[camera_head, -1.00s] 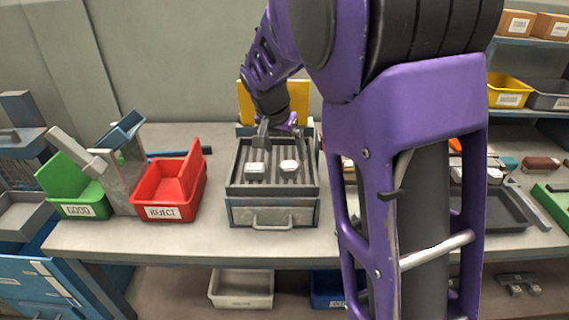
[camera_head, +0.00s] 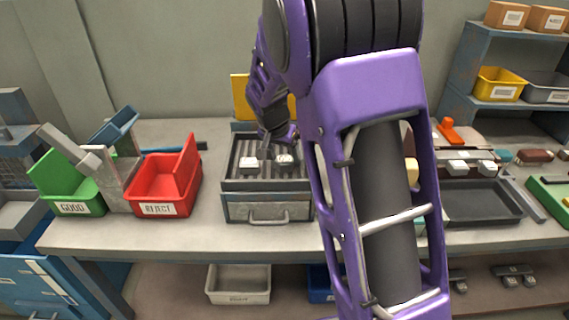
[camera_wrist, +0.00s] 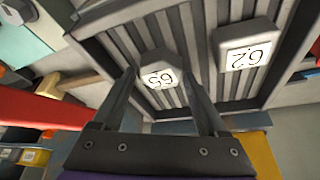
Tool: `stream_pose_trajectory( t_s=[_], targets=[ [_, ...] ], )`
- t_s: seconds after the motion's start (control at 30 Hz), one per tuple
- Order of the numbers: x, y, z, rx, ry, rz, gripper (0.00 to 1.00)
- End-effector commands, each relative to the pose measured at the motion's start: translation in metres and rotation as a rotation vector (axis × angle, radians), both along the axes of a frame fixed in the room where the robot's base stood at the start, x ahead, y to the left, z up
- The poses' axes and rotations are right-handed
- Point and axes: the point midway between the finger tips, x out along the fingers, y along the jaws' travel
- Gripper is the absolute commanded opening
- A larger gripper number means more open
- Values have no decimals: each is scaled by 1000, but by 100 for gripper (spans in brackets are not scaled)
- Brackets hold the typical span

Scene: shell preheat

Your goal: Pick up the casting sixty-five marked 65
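The casting marked 65 (camera_wrist: 157,72) is a pale block with a white number label, lying on a dark ribbed plate. In the wrist view it lies between and just beyond the fingertips of my open gripper (camera_wrist: 160,78), with a finger on each side; I cannot tell whether they touch it. In the head view my gripper (camera_head: 284,146) is low over the right-hand casting (camera_head: 285,161), partly covering it.
The ribbed plate tops a grey heater box (camera_head: 267,208) on the bench. A red REJECT bin (camera_head: 165,184) and green GOOD bin (camera_head: 72,190) stand to its left. A dark tray (camera_head: 480,203) lies to the right. A yellow panel (camera_head: 240,97) stands behind.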

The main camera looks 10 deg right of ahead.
Motion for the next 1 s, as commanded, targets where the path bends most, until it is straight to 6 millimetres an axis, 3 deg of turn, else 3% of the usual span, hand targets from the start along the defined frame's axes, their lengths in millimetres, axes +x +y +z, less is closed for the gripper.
stream_pose_trajectory(
  t_s=[0.03,0.4,0.67,1.0],
  targets=[
    [0,0,0,0,0,0,65],
    [0,0,0,0,0,0,2],
    [0,0,5,0,-1,0,2],
    [1,0,67,2,-5,0,2]
  ],
)
